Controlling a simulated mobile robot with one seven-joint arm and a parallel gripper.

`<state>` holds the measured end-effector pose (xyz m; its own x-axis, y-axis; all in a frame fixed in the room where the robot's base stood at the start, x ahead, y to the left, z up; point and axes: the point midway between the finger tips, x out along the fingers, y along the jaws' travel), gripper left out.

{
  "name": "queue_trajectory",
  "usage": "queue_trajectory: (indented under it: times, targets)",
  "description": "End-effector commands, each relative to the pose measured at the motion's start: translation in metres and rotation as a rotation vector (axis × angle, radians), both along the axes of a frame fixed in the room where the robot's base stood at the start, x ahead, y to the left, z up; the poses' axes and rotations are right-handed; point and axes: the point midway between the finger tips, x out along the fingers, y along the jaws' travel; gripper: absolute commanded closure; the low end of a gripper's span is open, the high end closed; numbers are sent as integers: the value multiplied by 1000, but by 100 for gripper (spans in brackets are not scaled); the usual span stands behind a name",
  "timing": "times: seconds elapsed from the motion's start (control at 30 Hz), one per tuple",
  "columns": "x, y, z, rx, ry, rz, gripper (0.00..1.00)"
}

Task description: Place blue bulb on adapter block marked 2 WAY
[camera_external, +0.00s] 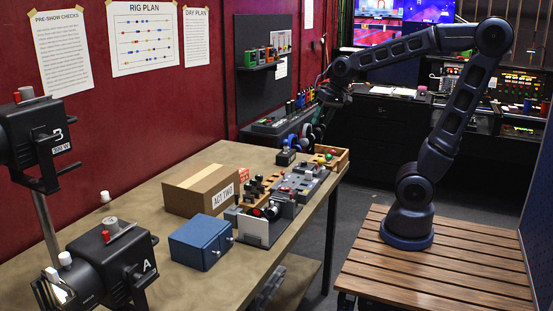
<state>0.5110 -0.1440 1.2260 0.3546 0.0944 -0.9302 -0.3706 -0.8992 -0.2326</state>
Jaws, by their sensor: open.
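My gripper (307,134) hangs at the end of my arm over the far end of the workbench (150,235). It is open, but its fingers are small and dark here. Blue round shapes (292,140) show beside the gripper; I cannot tell whether one is the blue bulb or part of the gripper. A small dark block (286,157) stands on the bench just below the gripper. No 2 WAY marking is legible, so I cannot tell which block is the adapter.
A cardboard box marked ACT TWO (200,188), a blue box (201,242) and a white card (254,231) stand nearer. A grey panel (300,186) and a wooden tray (333,158) lie along the right edge. Stage lamps (110,262) stand at front left. Bare bench lies at front.

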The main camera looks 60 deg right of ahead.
Motion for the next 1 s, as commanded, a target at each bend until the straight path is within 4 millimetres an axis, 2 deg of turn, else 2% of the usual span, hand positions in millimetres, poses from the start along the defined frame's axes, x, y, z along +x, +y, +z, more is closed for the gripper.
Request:
queue_trajectory:
  times: [0.03,0.3,0.5,0.67,1.0]
  targets:
    - [-16,8,4,-18,-12,41,47]
    - [-89,47,6,-148,-48,257,47]
    - [-122,61,1,-228,-57,351,47]
    - [-132,65,-2,-253,-57,377,47]
    - [-132,65,-2,-253,-57,378,47]
